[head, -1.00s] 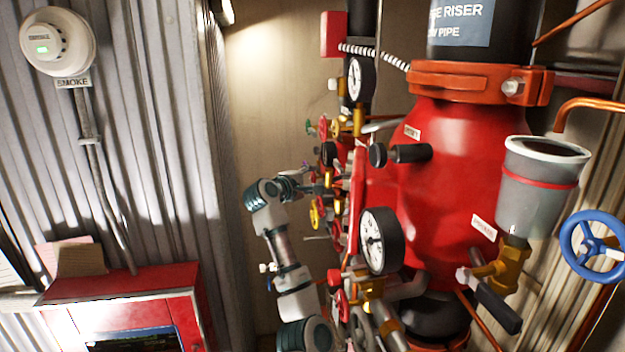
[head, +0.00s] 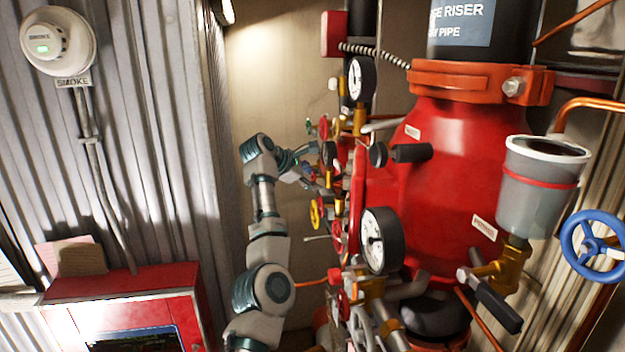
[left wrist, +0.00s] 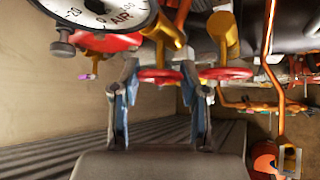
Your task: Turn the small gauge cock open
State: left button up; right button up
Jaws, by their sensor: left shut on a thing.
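My left gripper (left wrist: 160,72) shows in the left wrist view with its fingertips on either side of a small red round handle (left wrist: 158,77) on a brass fitting (left wrist: 160,32). It is shut on that handle. A second red handle (left wrist: 228,73) with a brass stem sits just right of the fingers. I cannot tell for sure which fitting is the small gauge cock. In the head view my left gripper (head: 312,172) reaches the crowded valves left of the red riser (head: 450,190), and its fingertips are partly hidden. My right gripper is not in view.
An AIR gauge (left wrist: 100,12) hangs close above the left finger. Two larger gauges (head: 361,80) (head: 378,240), several valve handles and pipes crowd the riser. A grey cup (head: 538,190) and a blue handwheel (head: 592,246) stand at right. A red cabinet (head: 125,283) is at lower left.

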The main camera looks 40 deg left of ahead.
pick_arm(q)
jog(key=shift+f, duration=0.4)
jog(key=o, duration=1)
jog(key=shift+c, duration=0.2)
jog(key=shift+o, duration=1)
jog(key=shift+w+a+r, duration=0.1)
jog(key=shift+a, duration=0.1)
jog(key=v, duration=1.1)
jog(key=shift+s+a+r, duration=0.2)
jog(key=shift+a+r, duration=0.05)
jog(key=shift+a, duration=0.2)
